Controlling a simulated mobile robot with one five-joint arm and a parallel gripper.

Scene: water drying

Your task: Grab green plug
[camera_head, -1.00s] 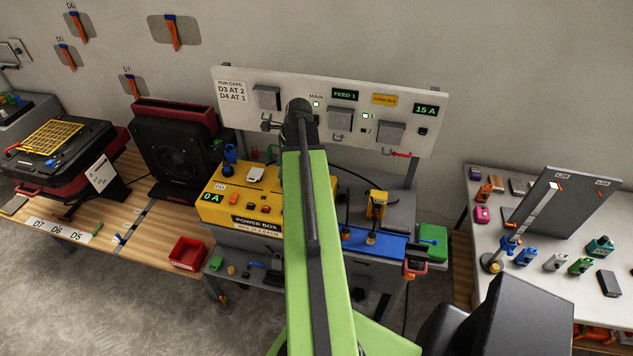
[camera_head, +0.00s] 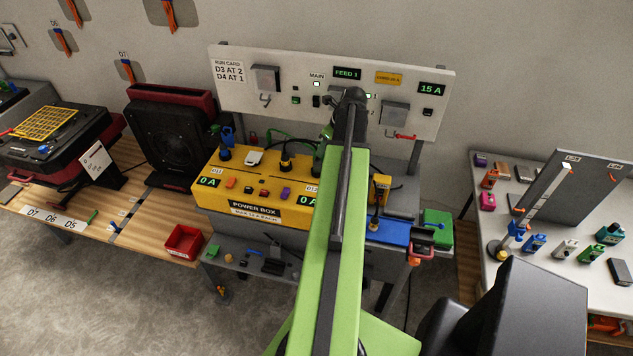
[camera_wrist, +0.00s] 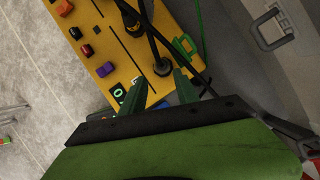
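In the wrist view my gripper (camera_wrist: 160,80) is open, with two green fingers apart above the yellow power box (camera_wrist: 125,45). A black plug (camera_wrist: 163,66) with a dark cable stands just beyond and between the fingertips. A green looped piece (camera_wrist: 184,46), which looks like the green plug's body, sits by the box edge beyond the right finger, near a green cable (camera_wrist: 200,38). I cannot tell whether anything touches. In the head view the green cable (camera_head: 288,138) arches behind the yellow power box (camera_head: 245,205). My arm hides the box's right end and my fingertips.
A blue plug (camera_head: 225,152) and a black plug (camera_head: 286,160) stand on the box. A panel with switches (camera_head: 300,92) rises behind. A blue block (camera_head: 388,230) and a green box (camera_head: 437,228) lie to the right. A red bin (camera_head: 184,242) stands left.

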